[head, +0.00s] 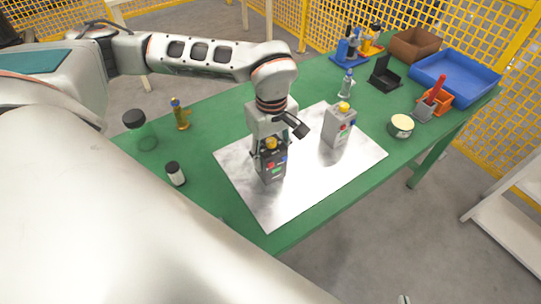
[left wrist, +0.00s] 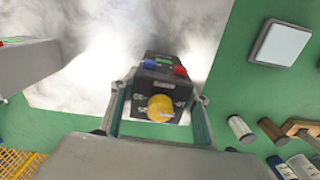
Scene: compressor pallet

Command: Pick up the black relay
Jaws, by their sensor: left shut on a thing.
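The black relay (head: 271,167) is a dark box with a yellow knob and coloured buttons, upright at the silver sheet (head: 315,180) on the green table. My left gripper (head: 268,150) comes down over it from above and is shut on it. In the left wrist view the relay (left wrist: 166,78) sits between the two fingers (left wrist: 155,112), its yellow knob facing the camera. I cannot tell whether its base touches the sheet. My right gripper is not in view.
A grey relay (head: 337,126) with a yellow knob stands to the right on the sheet. A dark-lidded jar (head: 135,119), a brass piece (head: 180,115) and a small bottle (head: 175,173) stand left. A blue tray (head: 456,76), brown box (head: 416,44) and round tin (head: 401,125) are right.

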